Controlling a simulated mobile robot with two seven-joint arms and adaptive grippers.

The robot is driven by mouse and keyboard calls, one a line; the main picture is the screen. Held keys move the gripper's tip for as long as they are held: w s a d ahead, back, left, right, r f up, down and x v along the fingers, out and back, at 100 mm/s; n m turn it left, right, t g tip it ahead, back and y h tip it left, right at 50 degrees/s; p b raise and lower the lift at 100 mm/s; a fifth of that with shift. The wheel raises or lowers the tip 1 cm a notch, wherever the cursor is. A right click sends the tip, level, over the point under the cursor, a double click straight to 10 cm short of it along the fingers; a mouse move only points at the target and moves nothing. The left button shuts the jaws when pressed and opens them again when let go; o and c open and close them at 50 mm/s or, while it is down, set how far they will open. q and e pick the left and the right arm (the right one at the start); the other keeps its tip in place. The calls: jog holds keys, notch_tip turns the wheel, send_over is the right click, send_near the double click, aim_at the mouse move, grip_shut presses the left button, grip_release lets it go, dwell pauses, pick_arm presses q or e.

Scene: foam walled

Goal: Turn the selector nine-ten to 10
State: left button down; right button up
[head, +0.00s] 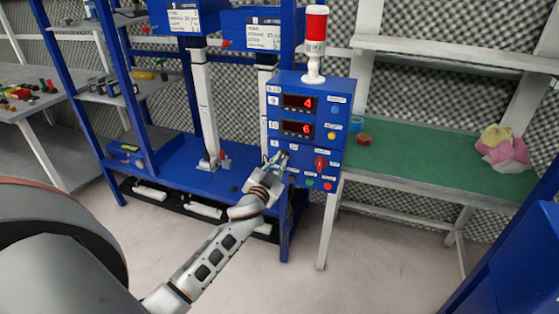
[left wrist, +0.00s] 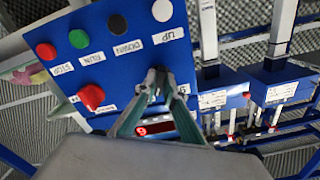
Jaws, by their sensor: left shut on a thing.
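The blue control box (head: 340,100) stands on the frame, with two red displays reading 4 and 6. Labels 9 and 10 run down its left side. My left gripper (head: 281,160) reaches the lower left of its front face. In the left wrist view the two green-grey fingers (left wrist: 158,86) are shut on a small dark knob, which I take to be the nine-ten selector. The fingers cover most of it, so its pointer direction cannot be read. My right gripper is in neither view.
A red knob (left wrist: 91,97) sits beside the gripper. Red STOP (left wrist: 46,51), green RUN (left wrist: 79,39), black DOWN (left wrist: 117,24) and white UP (left wrist: 162,10) buttons are close by. A red-and-white beacon (head: 316,40) tops the box. A green bench (head: 420,165) stands right.

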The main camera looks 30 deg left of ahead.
pick_arm(q)
jog(key=shift+m, duration=0.3)
dwell(0.4)
jog(key=c, duration=2.1)
grip_release()
jog(key=shift+c, duration=0.2)
jog(key=v, duration=1.2)
